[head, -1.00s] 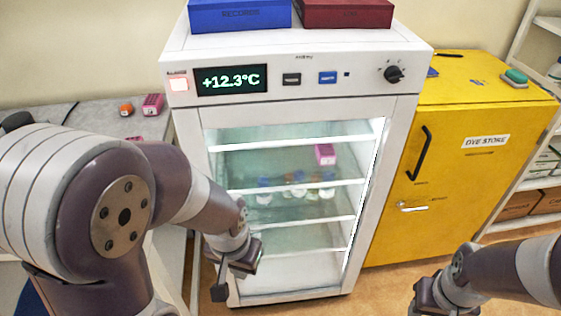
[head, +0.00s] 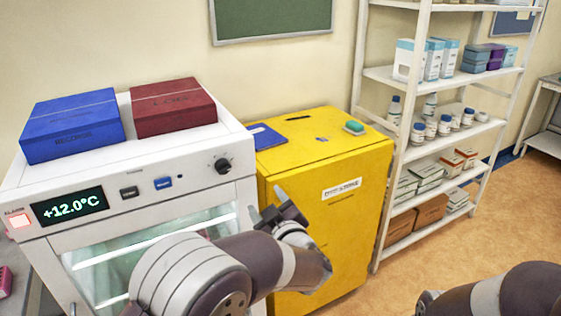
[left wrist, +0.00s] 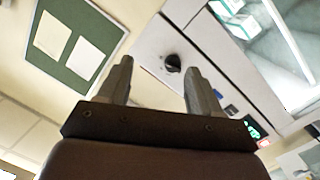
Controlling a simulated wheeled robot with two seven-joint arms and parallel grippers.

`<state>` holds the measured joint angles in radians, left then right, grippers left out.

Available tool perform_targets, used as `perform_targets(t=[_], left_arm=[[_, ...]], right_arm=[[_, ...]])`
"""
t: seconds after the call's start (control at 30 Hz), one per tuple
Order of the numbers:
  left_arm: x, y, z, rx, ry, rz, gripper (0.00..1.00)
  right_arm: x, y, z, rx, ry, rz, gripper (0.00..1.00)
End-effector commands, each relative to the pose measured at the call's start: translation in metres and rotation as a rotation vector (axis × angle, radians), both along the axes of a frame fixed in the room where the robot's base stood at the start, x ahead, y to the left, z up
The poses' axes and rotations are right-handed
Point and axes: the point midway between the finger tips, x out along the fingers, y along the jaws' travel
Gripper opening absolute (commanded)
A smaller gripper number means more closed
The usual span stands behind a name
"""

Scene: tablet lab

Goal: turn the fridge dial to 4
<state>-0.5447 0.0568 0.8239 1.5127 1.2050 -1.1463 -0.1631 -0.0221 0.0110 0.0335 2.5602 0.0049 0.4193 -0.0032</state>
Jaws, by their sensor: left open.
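The fridge (head: 150,150) stands at the left in the head view. Its black round dial (head: 222,165) is at the right end of the control panel, and its setting is too small to read. The display (head: 70,206) shows +12.0°C. My left gripper (head: 277,205) is open and empty, to the right of and below the dial, in front of the yellow cabinet. In the left wrist view the dial (left wrist: 172,63) shows beyond and between the two open fingers (left wrist: 158,82), apart from them. My right arm shows at the lower right of the head view; its fingers are not visible.
A blue box (head: 72,125) and a dark red box (head: 172,106) lie on the fridge top. The yellow cabinet (head: 345,235) stands close on its right. A white shelf rack (head: 375,150) with bottles and boxes is further right. Open floor (head: 480,245) lies at the right.

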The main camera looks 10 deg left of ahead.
Motion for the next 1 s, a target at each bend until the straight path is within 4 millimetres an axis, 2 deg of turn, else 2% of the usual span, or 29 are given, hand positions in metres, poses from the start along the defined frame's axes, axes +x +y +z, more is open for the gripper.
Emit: perform_targets(t=[0.07, 0.17, 0.27, 0.6, 0.8, 1.0], left_arm=[[-0.007, 0.016, 0.012, 0.019, -0.048, 0.088, 0.64], [-0.005, 0.025, 0.020, 0.043, -0.069, 0.121, 0.64], [0.010, 0.037, 0.022, 0.047, -0.068, 0.122, 0.64], [0.078, 0.082, 0.023, 0.046, -0.068, 0.118, 0.64], [0.095, 0.092, 0.021, 0.045, -0.069, 0.116, 0.64], [0.095, 0.092, 0.020, 0.045, -0.068, 0.114, 0.64]], right_arm=[[0.000, 0.000, -0.001, 0.000, 0.000, 0.001, 0.43], [0.000, 0.000, 0.003, 0.000, 0.000, 0.001, 0.43], [0.000, 0.000, 0.011, 0.000, -0.001, 0.001, 0.43], [0.000, 0.000, 0.039, 0.000, -0.001, 0.001, 0.43], [0.000, 0.000, 0.043, 0.000, -0.001, 0.001, 0.43], [0.000, -0.001, 0.042, 0.000, -0.001, 0.001, 0.43]])
